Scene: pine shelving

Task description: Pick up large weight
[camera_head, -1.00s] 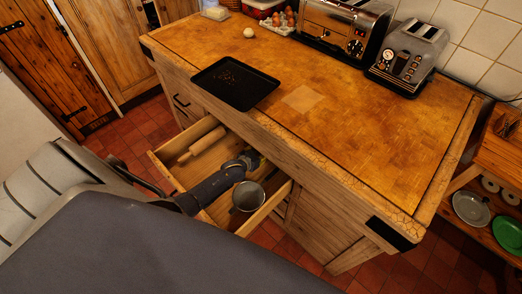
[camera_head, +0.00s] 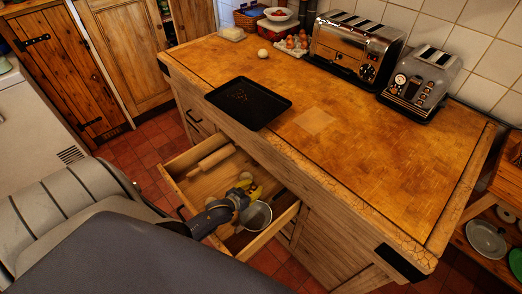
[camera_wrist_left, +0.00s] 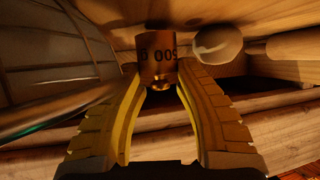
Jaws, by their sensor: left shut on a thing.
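A brass-coloured cylindrical weight with dark digits that include 500 (camera_wrist_left: 157,62) stands between my left gripper's yellow fingers in the left wrist view. My left gripper (camera_wrist_left: 160,78) is shut on it. In the head view my left gripper (camera_head: 252,188) is over the open wooden drawer (camera_head: 172,184), between the rolling pin (camera_head: 214,158) and a metal pan (camera_head: 257,216). The weight cannot be made out clearly in the head view. Whether it touches the drawer floor I cannot tell. My right gripper is not in view.
The worktop (camera_head: 380,165) overhangs the drawer's back. A black baking tray (camera_head: 247,103) lies near its front edge. A large toaster (camera_head: 356,47) and a smaller one (camera_head: 420,83) stand at the back. The pan's rim (camera_wrist_left: 60,118) is close by on the left in the wrist view.

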